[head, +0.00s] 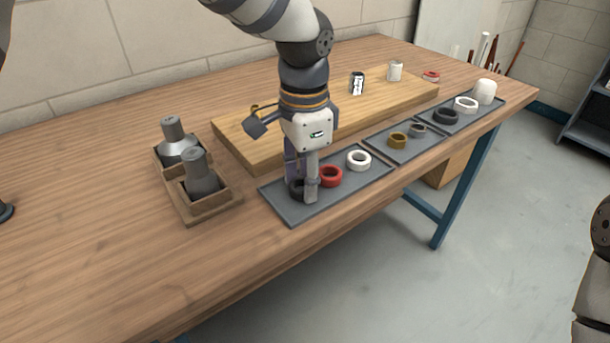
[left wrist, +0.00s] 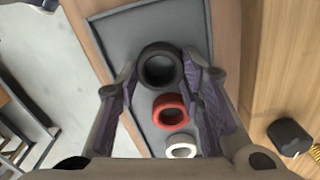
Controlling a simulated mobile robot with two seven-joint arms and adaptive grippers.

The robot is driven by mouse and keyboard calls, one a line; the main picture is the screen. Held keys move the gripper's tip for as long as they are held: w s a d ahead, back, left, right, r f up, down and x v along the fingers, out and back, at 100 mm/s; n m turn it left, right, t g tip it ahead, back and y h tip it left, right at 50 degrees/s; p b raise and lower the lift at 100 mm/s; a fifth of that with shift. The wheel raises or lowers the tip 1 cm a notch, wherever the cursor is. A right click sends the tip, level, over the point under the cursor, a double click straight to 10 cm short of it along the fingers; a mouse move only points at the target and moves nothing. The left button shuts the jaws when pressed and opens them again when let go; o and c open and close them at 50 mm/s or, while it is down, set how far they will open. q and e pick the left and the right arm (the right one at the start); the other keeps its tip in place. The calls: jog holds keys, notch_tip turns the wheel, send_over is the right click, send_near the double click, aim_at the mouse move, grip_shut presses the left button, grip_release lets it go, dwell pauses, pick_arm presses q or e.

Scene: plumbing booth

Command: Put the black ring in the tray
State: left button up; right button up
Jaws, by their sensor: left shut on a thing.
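The black ring (head: 295,190) is at the left end of the nearest grey tray (head: 345,192), partly hidden by my left gripper (head: 303,192). In the left wrist view the black ring (left wrist: 160,66) sits between the fingertips of my left gripper (left wrist: 162,75), which is shut on it. The tray (left wrist: 125,38) lies under it. I cannot tell whether the ring touches the tray floor. A red ring (head: 330,176) and a white ring (head: 359,160) lie beside it in the same tray. My right gripper is not in view.
Two more grey trays stand to the right, with a brown ring (head: 398,140), another black ring (head: 445,116) and a white ring (head: 466,104). A wooden board (head: 240,135) lies behind. A wooden holder (head: 190,212) with grey fittings stands left. The table's front left is clear.

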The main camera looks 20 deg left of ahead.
pick_arm(q)
jog(key=shift+s, duration=0.1)
jog(key=o, duration=0.8)
jog(key=shift+f, duration=0.1)
jog(key=shift+o, duration=0.2)
notch_tip(320, 180, up, 12)
jog(key=shift+r, duration=0.2)
